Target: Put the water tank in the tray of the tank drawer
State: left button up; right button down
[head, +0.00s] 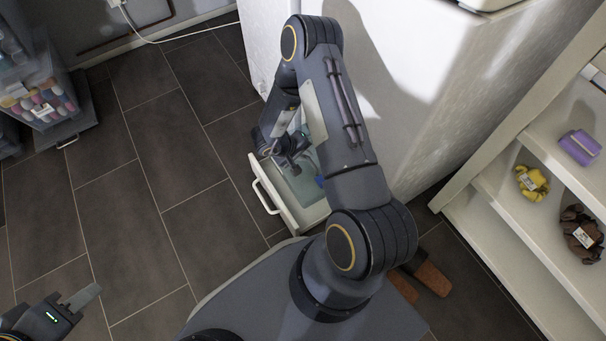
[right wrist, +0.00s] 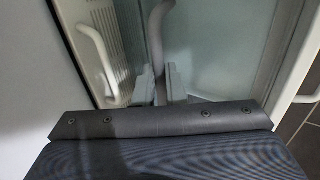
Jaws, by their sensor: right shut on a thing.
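The water tank (head: 303,187) is a pale, see-through greenish box. It shows in the head view inside or just over the pulled-out white tank drawer (head: 286,213), partly hidden by my right arm. Whether it rests on the tray floor I cannot tell. My right gripper (head: 286,158) is over the drawer. In the right wrist view my right gripper (right wrist: 160,88) is shut on the tank's grey upright handle, with the pale tank (right wrist: 222,55) around it. My left gripper (head: 80,298) is low at the left, away from the drawer; its jaw gap is unclear.
The drawer's white handle (head: 264,197) faces left. The white machine (head: 405,75) stands behind the drawer. A white shelf (head: 500,205) with a yellow item (head: 531,182) and a purple item (head: 579,147) is at the right. Clear bins (head: 40,105) stand at the left. The tiled floor between is free.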

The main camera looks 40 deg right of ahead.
jog(key=f+b, duration=0.4)
jog(key=f, duration=0.7)
jog(key=shift+a+b, duration=0.2)
jog(key=shift+b, duration=0.2)
jog(key=shift+f, duration=0.1)
jog(key=c, duration=1.5)
grip_release()
